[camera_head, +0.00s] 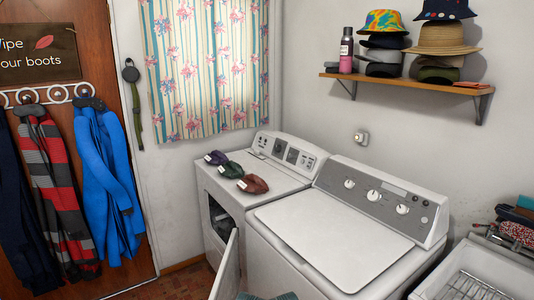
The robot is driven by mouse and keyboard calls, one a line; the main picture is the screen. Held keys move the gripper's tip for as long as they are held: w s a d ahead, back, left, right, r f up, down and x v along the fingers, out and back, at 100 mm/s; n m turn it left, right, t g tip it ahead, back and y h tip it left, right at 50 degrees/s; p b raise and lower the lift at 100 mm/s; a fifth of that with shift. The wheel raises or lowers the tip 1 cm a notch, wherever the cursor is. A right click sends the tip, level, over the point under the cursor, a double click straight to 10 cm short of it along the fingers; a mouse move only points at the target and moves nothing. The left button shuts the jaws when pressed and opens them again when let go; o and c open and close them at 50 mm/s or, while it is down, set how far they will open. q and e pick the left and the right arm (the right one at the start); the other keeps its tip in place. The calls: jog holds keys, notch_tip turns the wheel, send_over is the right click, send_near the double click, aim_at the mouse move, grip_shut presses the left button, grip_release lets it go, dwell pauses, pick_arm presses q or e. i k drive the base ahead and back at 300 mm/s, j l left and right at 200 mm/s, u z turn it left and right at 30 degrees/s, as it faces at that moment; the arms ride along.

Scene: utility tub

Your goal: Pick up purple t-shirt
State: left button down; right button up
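A small dark purple folded garment (217,158), which looks like the purple t-shirt, lies on top of the left white machine (283,182), near its left edge. It has a white tag at its left end. A dark green garment (231,170) and a reddish-brown garment (253,184) lie beside it in a diagonal row towards the front. Neither of my grippers shows in this view.
The left machine's front door (227,270) stands open. A white top-lid machine (335,235) stands to its right, its lid shut and clear. A white sink or tub (480,265) is at the lower right. A wall shelf (405,82) holds hats. Coats hang at left.

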aim_at(216, 158)
jog(key=i+j+z, duration=0.1)
jog(key=i+j, duration=0.25)
jog(key=i+j+z, duration=0.1)
jog(key=i+j, duration=0.3)
jog(key=i+j+z, duration=0.1)
jog(key=i+j, duration=0.25)
jog(key=i+j+z, duration=0.1)
jog(key=i+j, duration=0.2)
jog(key=j, duration=0.2)
jog(key=i+j+z, duration=0.15)
jog(key=i+j, duration=0.2)
jog(key=j, duration=0.15)
jog(key=i+j+z, duration=0.1)
jog(key=i+j, duration=0.15)
jog(key=j, duration=0.25)
jog(key=i+j+z, duration=0.1)
jog(key=i+j, duration=0.2)
jog(key=j, duration=0.2)
jog(key=i+j+z, duration=0.1)
jog(key=i+j, duration=0.15)
jog(key=j, duration=0.3)
